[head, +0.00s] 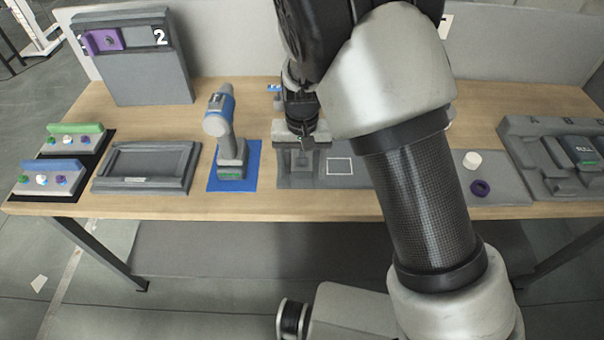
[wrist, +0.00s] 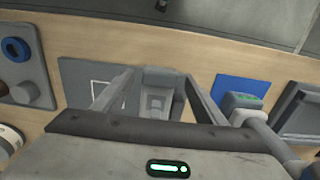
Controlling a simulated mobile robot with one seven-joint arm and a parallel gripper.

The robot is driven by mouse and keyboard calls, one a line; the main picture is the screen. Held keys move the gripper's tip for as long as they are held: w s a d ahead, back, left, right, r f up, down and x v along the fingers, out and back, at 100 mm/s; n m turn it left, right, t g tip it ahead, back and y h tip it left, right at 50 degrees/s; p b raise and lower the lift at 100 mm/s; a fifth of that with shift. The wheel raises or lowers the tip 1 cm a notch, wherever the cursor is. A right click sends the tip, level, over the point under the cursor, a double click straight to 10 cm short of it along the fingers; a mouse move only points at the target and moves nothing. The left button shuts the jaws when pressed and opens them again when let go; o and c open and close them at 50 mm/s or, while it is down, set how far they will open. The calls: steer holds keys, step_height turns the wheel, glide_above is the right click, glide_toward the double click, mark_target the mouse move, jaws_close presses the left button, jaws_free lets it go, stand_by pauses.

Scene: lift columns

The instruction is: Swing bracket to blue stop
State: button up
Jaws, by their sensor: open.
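My gripper (head: 301,143) points down over a grey fixture (head: 300,163) on a grey mat, right of the drill. In the wrist view my gripper (wrist: 160,77) has its two fingers spread apart, with the grey fixture (wrist: 158,88) showing between them and nothing held. Whether the fingers touch it I cannot tell. A small blue piece (head: 274,87) shows behind the gripper, partly hidden; I cannot tell whether it is the blue stop. A purple piece (head: 103,41) is mounted on an upright grey panel at the back left, left of a "2". I cannot tell which part is the bracket.
A blue and grey drill (head: 220,123) stands upright on a blue mat (head: 247,160), close left of my gripper. Left of it is a grey tray (head: 145,184). My arm hides the table's middle right.

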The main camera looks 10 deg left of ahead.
steer(key=shift+f, duration=1.25)
steer(key=c, duration=1.5)
steer(key=w+d+n+b, duration=0.1)
steer(key=d+n, duration=0.1)
steer(key=d, duration=0.1)
steer(key=w+d+n+b, duration=0.1)
steer(key=w+d, duration=0.1)
steer(key=d, duration=0.1)
steer(key=w+d+n+b, duration=0.1)
steer(key=w+d+n, duration=0.1)
steer(key=d, duration=0.1)
steer(key=shift+d+n, duration=0.25)
steer(key=shift+n, duration=0.05)
steer(key=w+d+n, duration=0.2)
steer(key=w, duration=0.1)
steer(key=w+d+n, duration=0.2)
steer(key=w, duration=0.1)
steer(key=w+d+n, duration=0.2)
steer(key=w, duration=0.1)
steer(key=shift+w+d, duration=0.1)
steer(key=shift+w+d+r+n, duration=0.1)
steer(key=shift+w+d+n, duration=0.15)
steer(key=shift+w+n, duration=0.45)
steer(key=shift+w, duration=0.35)
